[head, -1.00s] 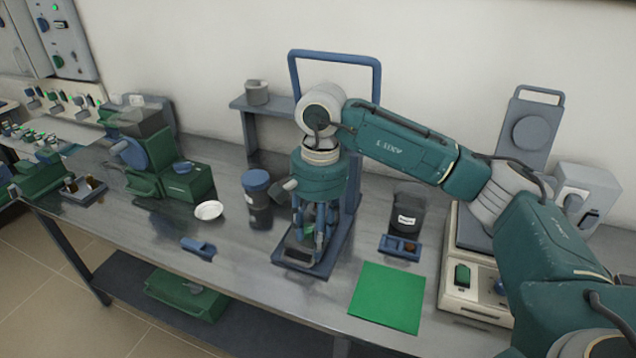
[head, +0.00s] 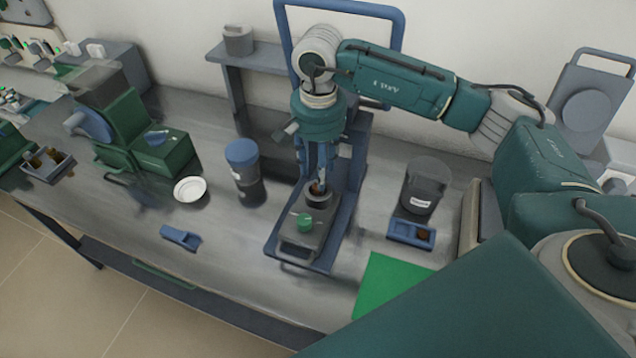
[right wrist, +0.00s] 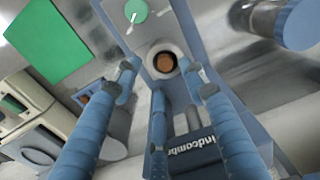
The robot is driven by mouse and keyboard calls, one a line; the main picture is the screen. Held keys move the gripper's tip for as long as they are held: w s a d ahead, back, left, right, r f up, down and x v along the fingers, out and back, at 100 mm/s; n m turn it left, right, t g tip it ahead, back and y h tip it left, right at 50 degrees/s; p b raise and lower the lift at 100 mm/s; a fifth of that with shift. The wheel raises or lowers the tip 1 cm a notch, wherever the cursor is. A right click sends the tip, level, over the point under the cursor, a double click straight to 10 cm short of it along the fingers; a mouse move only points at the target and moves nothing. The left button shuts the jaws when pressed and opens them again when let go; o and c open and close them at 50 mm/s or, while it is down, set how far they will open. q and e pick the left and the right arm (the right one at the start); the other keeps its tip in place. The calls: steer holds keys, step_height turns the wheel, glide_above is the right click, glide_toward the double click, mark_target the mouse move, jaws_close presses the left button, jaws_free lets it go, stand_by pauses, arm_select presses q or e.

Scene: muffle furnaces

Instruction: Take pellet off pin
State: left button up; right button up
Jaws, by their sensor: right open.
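The brown pellet (head: 316,188) sits in the round grey collar (head: 319,200) on the press base. The right wrist view shows the pellet (right wrist: 165,62) from above as a brown disc within a pale ring; the pin itself cannot be made out. My right gripper (head: 322,184) points down just above the pellet. Its blue fingers (right wrist: 160,74) are spread, with the pellet between and beyond their tips and nothing held. Whether any finger touches the collar cannot be told. My left gripper is not in view.
A blue frame (head: 398,60) rises behind the base. A green knob (head: 305,222) is in front of the collar. A dark beaker (head: 427,185) and a blue tray (head: 400,231) stand right; a blue-lidded jar (head: 243,172) and white dish (head: 190,189) left. A green mat (head: 385,285) lies front right.

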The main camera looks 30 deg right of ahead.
steer(key=f+p, duration=0.1)
steer(key=f, duration=0.2)
steer(key=w+f+p, duration=0.1)
steer(key=f, duration=0.1)
steer(key=shift+d+p, duration=0.2)
steer(key=shift+p, duration=0.1)
steer(key=shift+f, duration=0.4)
steer(key=shift+c, duration=0.5)
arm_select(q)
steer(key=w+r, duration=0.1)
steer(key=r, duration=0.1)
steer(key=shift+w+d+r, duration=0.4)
arm_select(e)
steer(key=c, duration=0.7)
